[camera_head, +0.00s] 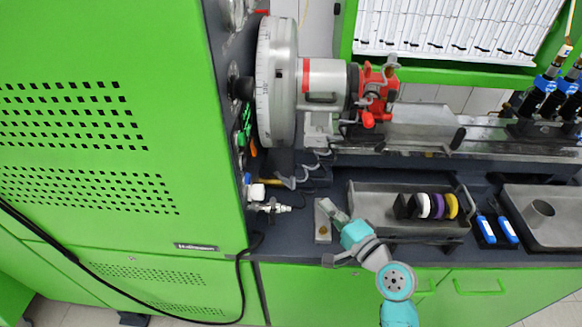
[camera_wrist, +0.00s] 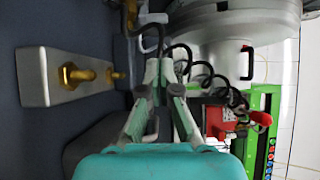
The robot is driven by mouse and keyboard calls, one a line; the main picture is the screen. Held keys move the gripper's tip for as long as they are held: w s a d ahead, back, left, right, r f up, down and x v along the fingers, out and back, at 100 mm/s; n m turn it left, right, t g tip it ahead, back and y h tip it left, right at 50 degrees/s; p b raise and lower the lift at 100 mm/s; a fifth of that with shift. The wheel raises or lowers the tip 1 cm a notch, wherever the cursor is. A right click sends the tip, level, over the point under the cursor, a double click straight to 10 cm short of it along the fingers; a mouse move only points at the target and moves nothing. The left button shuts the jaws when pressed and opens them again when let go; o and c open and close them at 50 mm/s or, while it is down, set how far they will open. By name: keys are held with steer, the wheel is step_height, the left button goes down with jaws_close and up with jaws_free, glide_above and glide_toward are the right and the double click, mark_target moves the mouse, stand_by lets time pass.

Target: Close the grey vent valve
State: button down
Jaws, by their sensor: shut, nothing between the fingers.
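My gripper (camera_head: 329,206) is teal with grey fingers and reaches over the dark bench top, close to the cabinet. Its fingers converge and are shut and empty in the wrist view (camera_wrist: 160,75). A silvery valve-like fitting (camera_head: 268,207) sticks out of the cabinet's edge, left of my gripper and apart from it. I cannot tell for sure that it is the grey vent valve, nor how its handle stands. A grey block (camera_head: 323,228) with brass fittings lies beside my gripper; it also shows in the wrist view (camera_wrist: 36,78), left of the fingers.
The green cabinet (camera_head: 120,215) fills the left. A grey tray (camera_head: 370,220) with coloured rings stands right of my gripper. Red clamp parts (camera_head: 375,92) are behind.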

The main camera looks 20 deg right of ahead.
steer(key=x, duration=1.1)
steer(key=shift+w+r, duration=0.15)
steer(key=shift+w, duration=0.05)
steer(key=shift+s+a, duration=0.1)
